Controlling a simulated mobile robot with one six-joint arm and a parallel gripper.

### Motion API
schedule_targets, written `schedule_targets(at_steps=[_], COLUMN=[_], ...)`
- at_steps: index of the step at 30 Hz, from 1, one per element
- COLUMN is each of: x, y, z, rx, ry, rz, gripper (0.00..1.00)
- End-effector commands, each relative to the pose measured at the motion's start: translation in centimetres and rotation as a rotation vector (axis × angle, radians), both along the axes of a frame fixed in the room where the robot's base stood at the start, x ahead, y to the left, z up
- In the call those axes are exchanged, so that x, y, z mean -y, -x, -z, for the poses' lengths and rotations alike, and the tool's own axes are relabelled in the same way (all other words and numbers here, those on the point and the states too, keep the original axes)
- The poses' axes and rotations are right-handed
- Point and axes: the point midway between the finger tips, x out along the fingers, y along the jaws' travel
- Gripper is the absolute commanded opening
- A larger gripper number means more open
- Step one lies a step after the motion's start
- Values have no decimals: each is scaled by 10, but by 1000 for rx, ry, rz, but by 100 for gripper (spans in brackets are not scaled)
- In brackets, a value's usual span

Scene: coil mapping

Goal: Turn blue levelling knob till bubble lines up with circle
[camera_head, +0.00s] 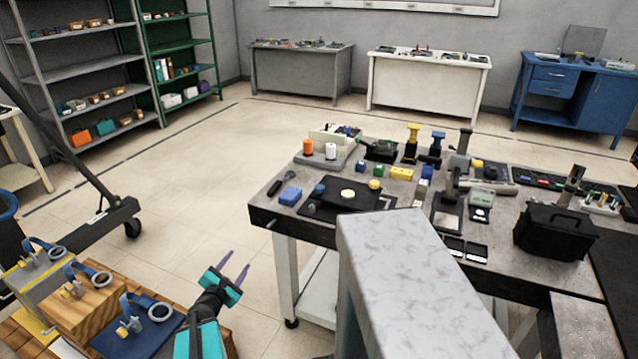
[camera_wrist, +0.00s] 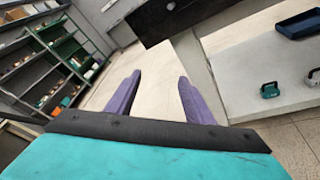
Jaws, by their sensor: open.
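My gripper (camera_head: 234,266) is open and empty, with its two purple fingers spread apart over the floor, left of the workbench (camera_head: 262,212). In the wrist view my gripper (camera_wrist: 160,80) points at bare floor, with nothing between the fingers. On the near left part of the bench lies a dark flat plate (camera_head: 328,211). I cannot tell whether that blue piece is the levelling knob. No bubble or circle can be made out at this size.
A pale marbled block (camera_head: 420,280) stands in front of the bench. Wooden and grey boxes with blue-strapped parts (camera_head: 95,295) lie at lower left. A black case (camera_head: 555,232) sits on the bench's right. Open floor (camera_head: 190,200) lies between bench and shelves (camera_head: 75,65).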

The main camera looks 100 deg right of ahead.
Motion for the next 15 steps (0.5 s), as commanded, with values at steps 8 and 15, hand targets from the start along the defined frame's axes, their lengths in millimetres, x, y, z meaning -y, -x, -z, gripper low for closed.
schedule_targets(at_steps=[8, 15], x=[26, 36], y=[77, 144], z=[-68, -116], rx=[-204, -392], ry=[29, 20], rz=[-6, -6], gripper=[48, 48])
